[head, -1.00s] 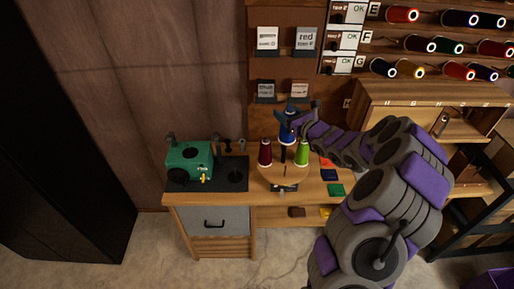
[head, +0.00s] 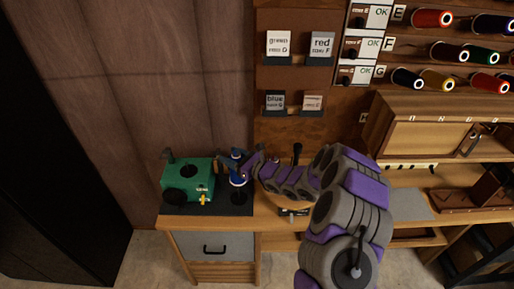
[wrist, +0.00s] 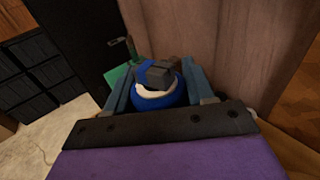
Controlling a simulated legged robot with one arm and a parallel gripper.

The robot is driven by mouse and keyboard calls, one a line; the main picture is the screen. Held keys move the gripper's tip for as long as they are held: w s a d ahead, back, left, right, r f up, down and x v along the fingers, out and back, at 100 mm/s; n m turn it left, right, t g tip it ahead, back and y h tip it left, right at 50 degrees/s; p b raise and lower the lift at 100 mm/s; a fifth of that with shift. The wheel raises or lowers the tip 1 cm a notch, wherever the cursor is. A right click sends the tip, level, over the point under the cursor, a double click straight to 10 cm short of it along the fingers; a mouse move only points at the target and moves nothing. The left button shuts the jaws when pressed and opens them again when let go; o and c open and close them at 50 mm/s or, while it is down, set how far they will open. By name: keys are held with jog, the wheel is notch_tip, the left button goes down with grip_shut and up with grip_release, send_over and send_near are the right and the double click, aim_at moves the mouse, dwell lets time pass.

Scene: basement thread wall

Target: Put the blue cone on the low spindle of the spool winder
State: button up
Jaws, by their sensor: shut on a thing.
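The blue cone (head: 238,179) is upright in my gripper (head: 236,164), above the right part of the black base of the spool winder. My gripper is shut around its upper part. The green spool winder (head: 188,182) stands just left of the cone. A dark round disc (head: 238,197) on the base is below the cone; the low spindle is hidden, and I cannot tell whether the cone touches it. In the wrist view the blue cone (wrist: 153,99) sits between the two fingers, with part of the green winder (wrist: 117,76) behind it.
My arm covers the middle of the wooden bench, including most of the round wooden stand (head: 287,199). A grey drawer (head: 213,247) is under the winder. Cards (head: 277,44) hang on the wall behind, and thread spools (head: 432,18) fill the rack at right.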

jog(key=shift+a+f+b, duration=0.2)
jog(key=shift+f+b, duration=1.6)
jog(key=shift+f, duration=3.5)
jog(key=shift+s+f, duration=0.1)
jog(key=shift+f, duration=0.15)
grip_shut()
jog(key=o, duration=1.5)
grip_release()
jog(key=shift+d, duration=0.1)
jog(key=p+v, duration=0.3)
jog(key=v, duration=1.4)
jog(key=shift+d+p, duration=0.2)
jog(key=shift+p, duration=0.1)
